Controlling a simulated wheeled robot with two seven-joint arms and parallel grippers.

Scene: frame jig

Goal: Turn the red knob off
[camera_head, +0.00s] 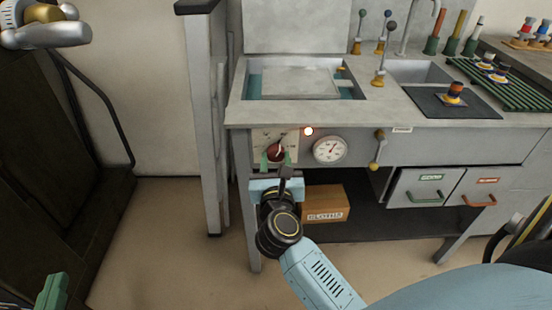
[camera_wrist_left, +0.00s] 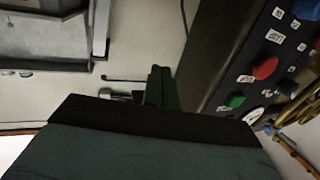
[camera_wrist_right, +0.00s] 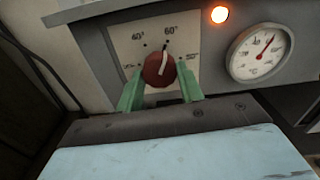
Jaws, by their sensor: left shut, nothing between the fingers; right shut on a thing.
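The red knob (camera_head: 276,152) sits on a pale dial plate on the front panel of the bench. In the right wrist view the knob (camera_wrist_right: 154,72) has a white pointer line tilted slightly right of straight up, toward the upper "60°" mark. My right gripper (camera_head: 276,160) has its green fingers on either side of the knob and is shut on it; the fingers also show in the right wrist view (camera_wrist_right: 160,90). My left gripper (camera_head: 50,292) is shut and empty at the lower left, far from the knob; its fingers show in the left wrist view (camera_wrist_left: 160,85).
An orange lamp (camera_head: 308,131) is lit beside the knob, and a round gauge (camera_head: 330,149) is right of it. A cardboard box (camera_head: 325,203) is on the shelf below. A grey post (camera_head: 208,130) stands left of the bench. A panel with red and green buttons (camera_wrist_left: 266,68) is near my left gripper.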

